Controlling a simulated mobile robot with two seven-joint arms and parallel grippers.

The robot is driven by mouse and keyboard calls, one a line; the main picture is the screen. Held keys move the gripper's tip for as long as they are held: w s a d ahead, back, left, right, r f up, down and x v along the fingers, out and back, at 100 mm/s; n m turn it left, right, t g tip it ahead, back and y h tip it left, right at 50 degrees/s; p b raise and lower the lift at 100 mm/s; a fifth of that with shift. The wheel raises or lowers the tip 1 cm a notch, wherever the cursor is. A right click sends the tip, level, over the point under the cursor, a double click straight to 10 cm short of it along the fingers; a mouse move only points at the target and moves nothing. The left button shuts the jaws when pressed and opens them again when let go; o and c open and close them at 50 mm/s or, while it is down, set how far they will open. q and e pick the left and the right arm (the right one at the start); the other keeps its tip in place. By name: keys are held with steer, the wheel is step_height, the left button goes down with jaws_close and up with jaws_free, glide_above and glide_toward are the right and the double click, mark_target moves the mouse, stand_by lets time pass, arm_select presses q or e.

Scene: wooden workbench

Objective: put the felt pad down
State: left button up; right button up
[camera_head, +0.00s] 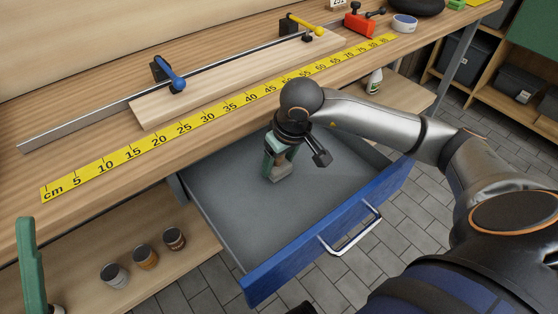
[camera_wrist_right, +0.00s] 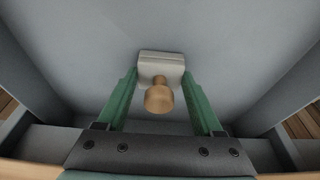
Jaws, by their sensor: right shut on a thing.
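My right gripper (camera_head: 279,166) reaches down into the open drawer, near its back. In the right wrist view its green fingers (camera_wrist_right: 160,80) are shut on the felt pad (camera_wrist_right: 160,62), a pale grey block with a round wooden knob (camera_wrist_right: 159,98). The pad also shows, partly covered by the fingers, in the head view (camera_head: 282,174). It is low over the drawer floor; I cannot tell whether it touches. A green finger of my left gripper (camera_head: 29,268) shows at the lower left edge, with its opening not visible.
The grey drawer (camera_head: 245,215) is otherwise empty, with a blue front (camera_head: 300,255) and metal handle (camera_head: 352,233). Above it, the wooden bench carries a yellow ruler strip (camera_head: 215,115), a board and a metal rail. Several small jars (camera_head: 146,256) stand on the shelf below left.

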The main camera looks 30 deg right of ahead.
arm_select(q)
steer(key=shift+f, duration=0.1)
arm_select(e)
steer(key=shift+f, duration=0.2)
steer(key=o, duration=1.4)
steer(key=shift+c, duration=0.2)
arm_select(q)
steer(key=shift+f, duration=0.1)
arm_select(e)
steer(key=shift+r, duration=0.15)
steer(key=shift+r, duration=0.25)
steer(key=p+v, duration=0.1)
steer(key=v, duration=0.2)
steer(key=shift+r, duration=0.15)
arm_select(q)
steer(key=w+a+f+n+g+y+p, duration=0.1)
steer(key=w+f+n+y+p, duration=0.1)
steer(key=w+f+n+y, duration=0.4)
steer(key=shift+f+g+y, duration=0.3)
steer(key=shift+f+y, duration=0.5)
steer(key=shift+f, duration=0.45)
arm_select(e)
steer(key=v, duration=0.8)
steer(key=shift+r, duration=0.2)
